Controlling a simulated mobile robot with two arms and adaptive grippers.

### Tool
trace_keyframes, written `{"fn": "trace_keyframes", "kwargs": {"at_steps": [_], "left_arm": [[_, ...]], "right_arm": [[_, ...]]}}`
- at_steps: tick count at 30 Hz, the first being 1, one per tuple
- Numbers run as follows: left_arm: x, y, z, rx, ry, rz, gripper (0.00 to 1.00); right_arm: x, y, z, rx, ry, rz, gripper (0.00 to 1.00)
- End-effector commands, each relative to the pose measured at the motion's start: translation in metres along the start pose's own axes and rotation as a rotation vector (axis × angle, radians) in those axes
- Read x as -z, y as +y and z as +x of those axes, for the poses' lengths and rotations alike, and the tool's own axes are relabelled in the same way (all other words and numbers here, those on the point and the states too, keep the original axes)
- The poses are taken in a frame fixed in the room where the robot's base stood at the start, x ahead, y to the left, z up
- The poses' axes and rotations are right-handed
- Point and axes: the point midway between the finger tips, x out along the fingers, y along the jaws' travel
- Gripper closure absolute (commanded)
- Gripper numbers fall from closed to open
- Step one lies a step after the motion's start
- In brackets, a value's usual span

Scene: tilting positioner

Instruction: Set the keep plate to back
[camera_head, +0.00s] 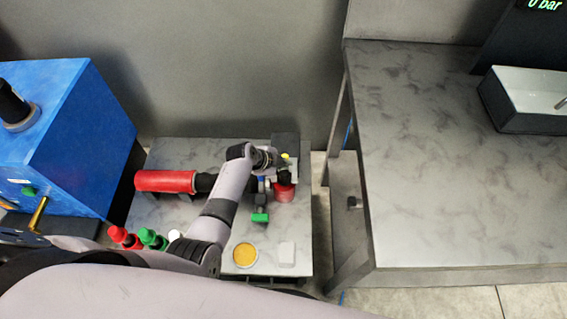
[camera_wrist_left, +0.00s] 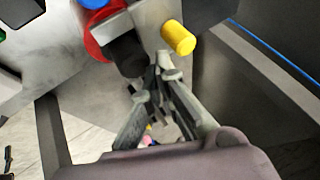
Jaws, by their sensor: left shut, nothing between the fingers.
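My left gripper (camera_head: 266,159) is at the small station on the low table, beside a dark upright block (camera_head: 285,146). In the left wrist view its fingers (camera_wrist_left: 163,76) are shut and hold nothing. The fingertips are close to a black cylindrical part (camera_wrist_left: 127,54) and a yellow knob (camera_wrist_left: 178,37); I cannot tell whether they touch. A red round part (camera_wrist_left: 96,42) lies behind the black one. In the head view a red cylinder (camera_head: 285,193) stands below the block. I cannot tell which part is the keep plate. My right gripper is not in view.
The low table (camera_head: 296,229) also holds a red horizontal cylinder (camera_head: 165,181), a green-ended part (camera_head: 260,217), a round yellow-topped dish (camera_head: 245,255) and a pale block (camera_head: 287,252). A blue cabinet (camera_head: 75,130) stands left. A large, mostly clear table (camera_head: 450,170) stands right.

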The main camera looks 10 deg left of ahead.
Motion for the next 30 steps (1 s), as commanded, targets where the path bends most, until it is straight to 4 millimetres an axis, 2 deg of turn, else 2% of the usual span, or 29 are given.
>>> {"fn": "trace_keyframes", "kwargs": {"at_steps": [14,17,24,30], "left_arm": [[0.0,-0.006,0.004,0.0,0.001,0.0,1.0],[-0.003,-0.013,0.01,0.002,0.001,0.003,1.0],[-0.011,-0.047,0.027,0.002,0.001,0.003,1.0],[-0.012,-0.06,0.029,-0.002,0.0,0.0,1.0]], "right_arm": [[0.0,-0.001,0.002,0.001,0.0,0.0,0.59],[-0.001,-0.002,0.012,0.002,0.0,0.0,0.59],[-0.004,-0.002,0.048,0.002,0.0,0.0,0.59],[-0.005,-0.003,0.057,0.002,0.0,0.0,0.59]]}}
